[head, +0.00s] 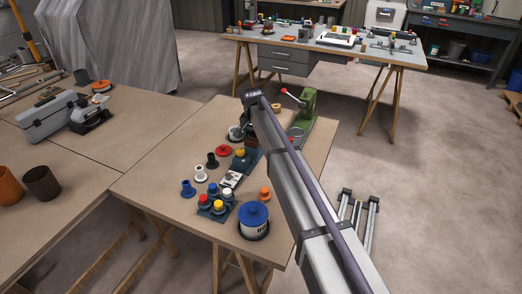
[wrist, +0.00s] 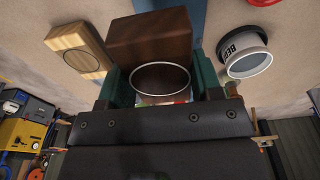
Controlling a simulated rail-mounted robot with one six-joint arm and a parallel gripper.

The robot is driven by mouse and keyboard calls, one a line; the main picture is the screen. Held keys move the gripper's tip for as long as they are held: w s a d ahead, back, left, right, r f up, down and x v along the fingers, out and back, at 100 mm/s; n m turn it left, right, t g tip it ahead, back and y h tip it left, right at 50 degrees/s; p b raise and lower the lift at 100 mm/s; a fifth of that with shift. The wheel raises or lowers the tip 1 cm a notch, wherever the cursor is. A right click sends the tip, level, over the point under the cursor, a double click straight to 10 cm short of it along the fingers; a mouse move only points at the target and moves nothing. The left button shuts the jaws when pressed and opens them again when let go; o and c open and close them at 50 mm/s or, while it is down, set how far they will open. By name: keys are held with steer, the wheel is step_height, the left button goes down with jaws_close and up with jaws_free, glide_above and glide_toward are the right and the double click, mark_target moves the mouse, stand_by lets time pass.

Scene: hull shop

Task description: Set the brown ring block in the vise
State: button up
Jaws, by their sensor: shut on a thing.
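The brown ring block (wrist: 150,38) is between the two teal fingers of my gripper (wrist: 164,85) in the wrist view. My gripper is shut on it, with the block's round, pale-rimmed opening facing the camera. In the head view my arm reaches over the front table, and its end (head: 251,135) is largely hidden behind my own arm links. A dark blue fixture (head: 243,161), which looks like the vise, stands just below it in that picture. A blue strip (wrist: 186,15) shows beyond the block in the wrist view. I cannot tell whether the block touches the fixture.
A green press (head: 307,105) with a red-tipped lever stands right of my arm. A blue-lidded white pot (head: 253,222), a tray of coloured knobs (head: 215,204) and several small spools crowd the table front. A striped wooden block (wrist: 80,51) and lettered cup (wrist: 246,53) flank the brown block.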

mark_target(253, 152)
steer(key=shift+w+a, duration=0.65)
steer(key=shift+w, duration=0.05)
steer(key=shift+s+a, duration=0.1)
steer(key=shift+a, duration=0.05)
steer(key=shift+f, duration=0.25)
step_height(253, 152, down, 5)
steer(key=b, duration=0.5)
steer(key=shift+f+b, duration=0.1)
steer(key=shift+b, duration=0.25)
steer(key=shift+f+b, duration=0.6)
steer(key=shift+f, duration=0.05)
steer(key=o, duration=0.7)
steer(key=shift+s, duration=0.1)
steer(key=r+p, duration=0.7)
steer(key=s+r+p, duration=0.1)
steer(key=r+p, duration=0.3)
steer(key=shift+s+a+r, duration=0.1)
steer(key=shift+r, duration=0.05)
